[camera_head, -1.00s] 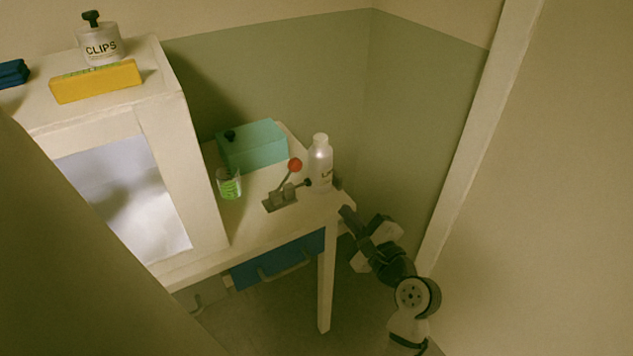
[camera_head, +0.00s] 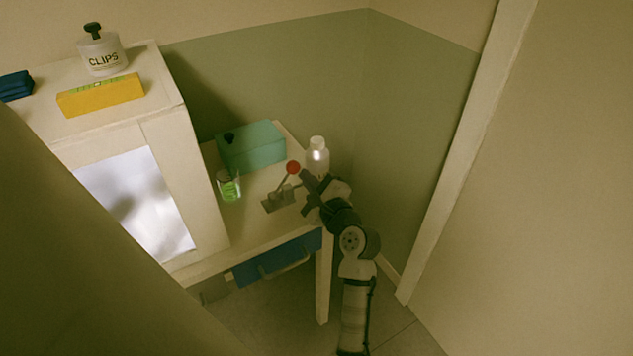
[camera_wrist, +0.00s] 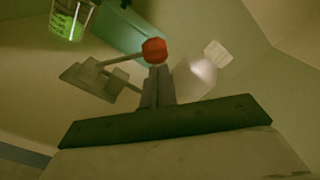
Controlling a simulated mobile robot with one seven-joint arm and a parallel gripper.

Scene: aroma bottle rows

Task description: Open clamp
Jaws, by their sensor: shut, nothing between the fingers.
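The clamp (camera_head: 279,199) is a grey metal toggle clamp with a lever ending in a red ball knob (camera_head: 293,167). It stands near the right end of the table, its lever leaning up and to the right. My gripper (camera_head: 306,178) is just right of the lever, in front of the white bottle. In the wrist view the clamp (camera_wrist: 95,79) lies left of my fingers (camera_wrist: 158,72), and the red knob (camera_wrist: 154,50) shows right at the fingertips. The fingers are together with nothing between them. I cannot tell whether they touch the knob.
A white bottle (camera_head: 317,156) stands close behind my gripper. A beaker of green liquid (camera_head: 229,187) is left of the clamp, and a teal box (camera_head: 251,146) is behind. A white cabinet (camera_head: 203,170) bounds the left, and a wall the back.

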